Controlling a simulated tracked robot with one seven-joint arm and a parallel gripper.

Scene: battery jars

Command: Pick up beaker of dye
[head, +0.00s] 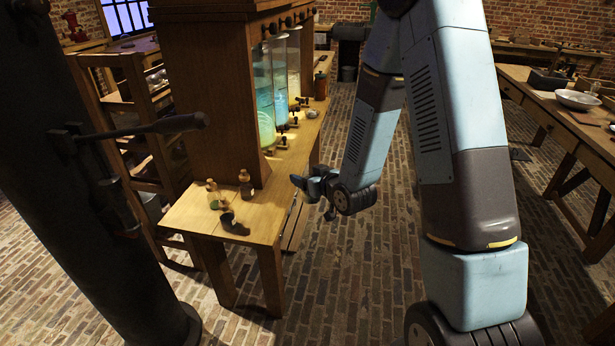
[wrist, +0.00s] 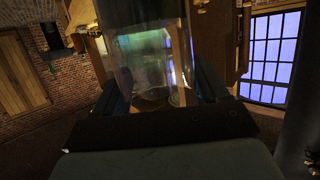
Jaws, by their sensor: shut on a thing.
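A clear glass beaker (wrist: 140,50) stands between the two fingers of my gripper (wrist: 157,88) in the wrist view, and the gripper is shut on it. A greenish-blue tint shows through the glass; I cannot tell whether it is dye inside or the jars behind. In the head view my gripper (head: 312,187) is off the right side of the wooden bench, over the brick floor. The beaker cannot be made out there.
The wooden bench (head: 185,215) holds small bottles (head: 245,184) (head: 213,192) and a dark cup (head: 227,219) at its near end. Tall glass jars (head: 264,105) with taps stand in a wooden cabinet (head: 215,90). A table (head: 550,110) with a bowl is at right.

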